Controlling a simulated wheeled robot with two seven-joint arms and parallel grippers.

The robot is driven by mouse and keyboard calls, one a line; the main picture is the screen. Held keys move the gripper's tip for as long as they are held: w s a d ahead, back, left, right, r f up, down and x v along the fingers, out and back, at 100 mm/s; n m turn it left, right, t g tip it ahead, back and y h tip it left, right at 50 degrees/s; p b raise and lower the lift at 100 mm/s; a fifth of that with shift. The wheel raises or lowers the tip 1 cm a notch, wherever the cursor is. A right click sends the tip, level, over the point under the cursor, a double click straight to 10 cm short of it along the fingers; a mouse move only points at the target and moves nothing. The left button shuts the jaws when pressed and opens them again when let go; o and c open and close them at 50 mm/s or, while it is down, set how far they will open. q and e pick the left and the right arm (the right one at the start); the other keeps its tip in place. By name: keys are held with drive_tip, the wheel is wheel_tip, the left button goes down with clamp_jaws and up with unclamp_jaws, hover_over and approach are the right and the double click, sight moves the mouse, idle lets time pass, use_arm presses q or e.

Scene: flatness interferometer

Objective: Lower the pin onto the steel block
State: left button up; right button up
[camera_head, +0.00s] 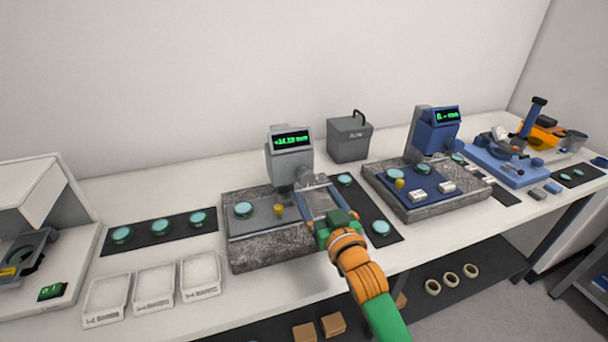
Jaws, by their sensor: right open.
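The grey gauge head (290,158) with a green display stands over a speckled granite base (270,248) in the middle of the bench. My right gripper (317,190) reaches in from the lower right, its two blue-grey fingers open and spread above the right part of that base, just right of the gauge's lower end. I cannot make out the pin or the steel block clearly; the fingers and gripper body cover that area. A brass knob (279,211) and a teal disc (243,209) are on the base's plate. My left gripper is not in view.
A blue gauge (437,133) on a second granite base (428,208) stands to the right. A grey lidded box (349,140) is behind. Dark mats (160,243) with teal discs lie on both sides of the middle base. White trays (154,287) line the front left.

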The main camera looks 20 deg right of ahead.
sight(308, 180)
drive_tip(key=shift+w+r, duration=0.5)
drive_tip(key=shift+w, duration=0.35)
drive_tip(key=shift+w+a+f, duration=0.1)
drive_tip(key=shift+w+f, duration=0.05)
drive_tip(key=shift+w, duration=0.45)
drive_tip(key=shift+w+f, duration=0.1)
drive_tip(key=shift+w, duration=0.45)
drive_tip(key=shift+w+f, duration=0.15)
drive_tip(key=shift+w, duration=0.25)
drive_tip(key=shift+s, duration=0.2)
drive_tip(key=shift+c, duration=0.7)
clamp_jaws()
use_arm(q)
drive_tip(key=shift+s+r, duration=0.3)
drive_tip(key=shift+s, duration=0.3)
